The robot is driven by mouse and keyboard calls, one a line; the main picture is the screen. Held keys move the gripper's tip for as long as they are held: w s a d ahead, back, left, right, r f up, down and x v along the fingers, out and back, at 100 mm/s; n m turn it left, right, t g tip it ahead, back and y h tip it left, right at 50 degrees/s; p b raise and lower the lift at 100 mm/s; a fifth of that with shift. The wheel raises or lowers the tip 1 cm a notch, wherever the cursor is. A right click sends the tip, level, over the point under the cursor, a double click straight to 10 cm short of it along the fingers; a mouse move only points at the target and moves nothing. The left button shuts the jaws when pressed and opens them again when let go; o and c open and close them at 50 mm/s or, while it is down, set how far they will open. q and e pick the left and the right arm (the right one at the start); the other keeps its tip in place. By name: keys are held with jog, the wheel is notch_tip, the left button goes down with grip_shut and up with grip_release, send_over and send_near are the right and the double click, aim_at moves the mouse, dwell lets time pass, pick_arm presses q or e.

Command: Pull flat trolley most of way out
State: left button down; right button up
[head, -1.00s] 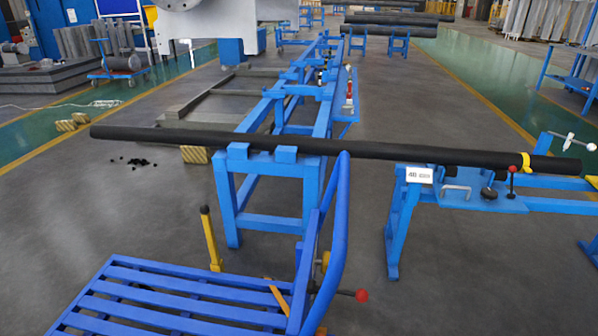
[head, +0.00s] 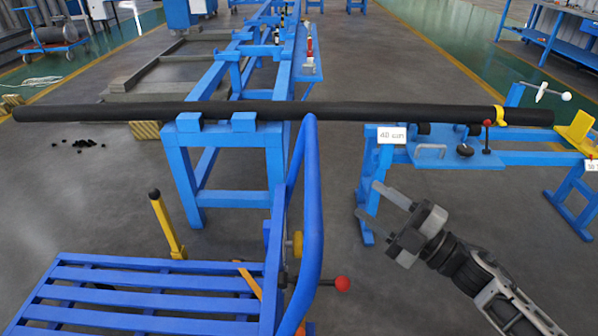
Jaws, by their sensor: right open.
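The flat trolley (head: 150,297) is blue with a slatted deck and stands at the lower left. Its upright tubular push handle (head: 313,190) rises at the right end of the deck, close to the near end of the blue frame. A red-knobbed lever (head: 342,283) sticks out to the right at the handle's base. My right gripper (head: 368,200) is at the lower right, to the right of the handle and apart from it. Its two fingers are spread and empty, pointing left. My left gripper is out of view.
A long black bar (head: 270,112) lies across the blue frame (head: 222,133) and a blue side bench (head: 440,152) with a white label. A yellow post (head: 167,228) stands behind the deck. Grey floor is clear between handle and bench.

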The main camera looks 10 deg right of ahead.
jog(key=w+a+r+n+g+y+p, duration=0.2)
jog(key=w+a+r+n+g+y, duration=0.1)
jog(key=w+a, duration=0.6)
jog(key=a+r+n+g, duration=0.1)
jog(key=a+r+n, duration=0.1)
jog(key=a+n, duration=0.1)
jog(key=shift+n, duration=0.3)
jog(key=shift+d, duration=0.1)
grip_shut()
